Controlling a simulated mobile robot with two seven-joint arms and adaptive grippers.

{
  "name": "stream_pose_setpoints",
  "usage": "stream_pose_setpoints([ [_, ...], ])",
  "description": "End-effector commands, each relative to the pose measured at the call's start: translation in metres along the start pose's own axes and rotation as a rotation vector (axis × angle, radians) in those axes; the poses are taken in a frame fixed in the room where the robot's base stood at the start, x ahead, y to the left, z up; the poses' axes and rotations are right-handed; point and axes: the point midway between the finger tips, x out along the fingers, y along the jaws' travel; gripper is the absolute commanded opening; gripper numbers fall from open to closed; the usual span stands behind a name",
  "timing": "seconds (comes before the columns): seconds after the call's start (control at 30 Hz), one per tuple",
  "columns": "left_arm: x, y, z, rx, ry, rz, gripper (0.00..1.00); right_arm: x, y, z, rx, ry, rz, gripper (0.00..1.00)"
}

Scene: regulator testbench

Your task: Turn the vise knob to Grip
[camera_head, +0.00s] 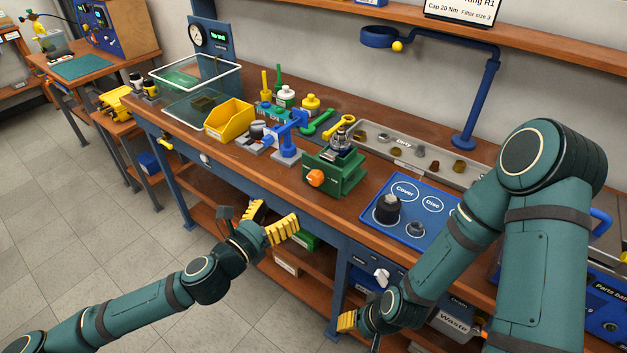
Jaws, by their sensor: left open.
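The green vise (348,181) stands near the front edge of the workbench in the middle of the head view. Its orange knob (315,178) faces the front left. A grey metal part (341,143) sits upright in the top of the vise; I cannot tell how tightly it is held. My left gripper (268,217) is open and empty, in front of the bench edge, below and to the left of the knob, apart from it. My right gripper (347,320) is low in front of the bench; only one yellow finger shows clearly, and my arm hides the rest.
A blue mat (428,228) marked Cover and Disc lies right of the vise. Behind it is a grey tray (377,146) marked Dirty. A blue stand (284,149) and a yellow bin (229,120) are left of the vise. A grey Waste bin (454,318) is below.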

Motion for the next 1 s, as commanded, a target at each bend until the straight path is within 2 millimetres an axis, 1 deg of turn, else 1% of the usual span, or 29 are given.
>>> stream_pose_setpoints([
  [0.17, 0.029, -0.002, -0.001, 0.004, 0.001, -0.005, 0.72, 0.005, 0.002, -0.001, -0.001, 0.003, 0.0, 0.47],
  [0.5, 0.093, -0.003, -0.002, 0.005, 0.003, -0.006, 0.72, 0.013, 0.005, -0.002, -0.001, 0.007, 0.0, 0.47],
  [0.6, 0.108, -0.002, -0.002, 0.005, 0.003, -0.005, 0.72, 0.015, 0.006, -0.002, -0.002, 0.008, 0.0, 0.47],
  [0.7, 0.119, -0.002, -0.002, 0.006, 0.003, -0.004, 0.72, 0.017, 0.006, -0.002, -0.002, 0.009, 0.0, 0.47],
  [0.8, 0.126, -0.002, -0.002, 0.006, 0.003, -0.004, 0.72, 0.018, 0.006, -0.002, -0.002, 0.01, 0.0, 0.47],
  [1.0, 0.13, -0.002, -0.001, 0.005, 0.003, -0.004, 0.72, 0.018, 0.006, -0.002, -0.002, 0.01, 0.0, 0.47],
])
